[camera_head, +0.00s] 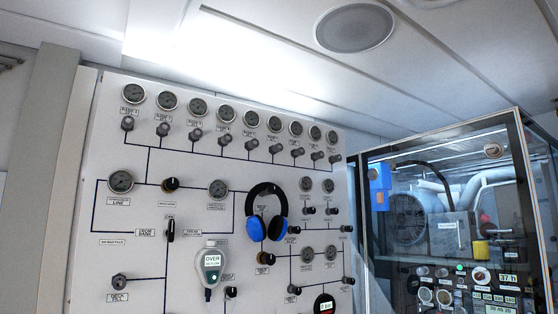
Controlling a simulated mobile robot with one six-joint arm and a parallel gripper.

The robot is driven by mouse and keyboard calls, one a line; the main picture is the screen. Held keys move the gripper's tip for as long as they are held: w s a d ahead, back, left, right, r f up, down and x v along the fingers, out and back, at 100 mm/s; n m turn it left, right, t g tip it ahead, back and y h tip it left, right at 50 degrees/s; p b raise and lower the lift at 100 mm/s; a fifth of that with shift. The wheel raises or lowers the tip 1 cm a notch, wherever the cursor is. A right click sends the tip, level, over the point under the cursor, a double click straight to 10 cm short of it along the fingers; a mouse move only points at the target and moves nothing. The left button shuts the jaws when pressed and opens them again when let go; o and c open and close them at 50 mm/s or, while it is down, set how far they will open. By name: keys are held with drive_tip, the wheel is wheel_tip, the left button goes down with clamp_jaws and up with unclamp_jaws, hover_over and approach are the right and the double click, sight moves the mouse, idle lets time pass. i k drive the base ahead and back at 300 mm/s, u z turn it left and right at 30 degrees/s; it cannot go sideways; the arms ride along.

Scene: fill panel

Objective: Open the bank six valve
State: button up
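A white fill panel (200,215) takes up the left and middle of the view. Along its top runs a row of round gauges, each with a small label and a dark valve knob below it. The row starts with a knob (127,124) at the left and falls away to a knob (335,158) at the right. One knob right of the row's middle (275,149) sits under its own gauge (274,124). The labels are too small to read, so I cannot tell for sure which knob is bank six. My gripper is not in view.
Blue and black headphones (268,226) hang on the panel. A handheld meter reading "OVER" (211,264) is on its lower middle. A black lever (170,231) and other knobs sit lower. A glass-fronted cabinet (440,200) stands at the right. A round ceiling speaker (354,28) is above.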

sight(278, 148)
drive_tip(key=u, duration=0.05)
drive_tip(key=i, duration=0.95)
drive_tip(key=z, duration=0.05)
